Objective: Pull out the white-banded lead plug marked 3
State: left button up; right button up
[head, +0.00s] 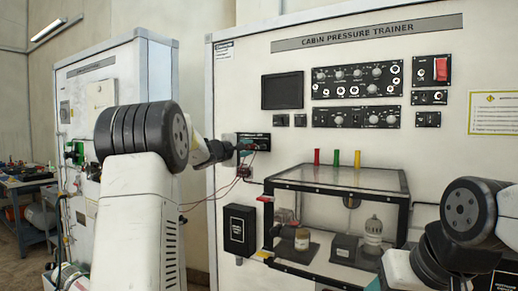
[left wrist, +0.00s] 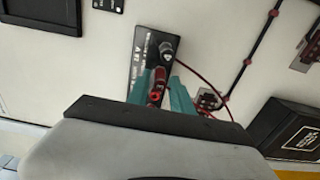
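A small black socket panel (head: 254,142) is on the trainer's front, left of the clear case. The left wrist view shows it close up, tilted, with white lettering too blurred to read. A grey plug or socket (left wrist: 167,50) is at its upper part, where a dark red lead starts. A red-ended plug (left wrist: 156,95) is lower, between the teal fingers of my left gripper (left wrist: 162,80). I cannot tell whether the fingers press on it. In the head view my left gripper (head: 245,149) is at the panel. No white band or number 3 is readable. My right gripper is not visible.
Red leads (head: 215,194) hang below the panel, with a small terminal block (left wrist: 208,100) beside them. A black box (head: 240,229) is mounted lower. The clear case (head: 340,178) juts out to the right. My right arm is at the far right.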

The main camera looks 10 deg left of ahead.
pick_arm(q)
grip_shut()
jog(key=shift+v, duration=2.5)
jog(key=s+d+f+m+g+h, duration=0.2)
jog(key=f+g, duration=0.1)
jog(key=f, duration=1.2)
jog(key=s+d+f+m+g+h, duration=0.1)
jog(key=s+f+m+g+h, duration=0.15)
jog(key=f, duration=1.15)
jog(key=s+d+f+m+g+y, duration=0.15)
jog(key=s+f, duration=0.35)
jog(key=f, duration=0.5)
jog(key=s+d+f+g, duration=0.25)
jog(key=s+f, duration=0.25)
jog(key=f, duration=0.4)
jog(key=w+a+f+n+y, duration=0.2)
jog(key=w+a+f, duration=0.1)
jog(key=f, duration=0.5)
jog(key=w+a+f+n+g+y, duration=0.1)
jog(key=w+a+f+n+y, duration=0.1)
jog(key=f, duration=0.5)
jog(key=w+a+f+n+y, duration=0.2)
jog(key=w+a+f+y, duration=0.1)
jog(key=f, duration=0.5)
jog(key=shift+w+a+f, duration=0.3)
jog(key=shift+a+f, duration=0.05)
jog(key=shift+a, duration=0.25)
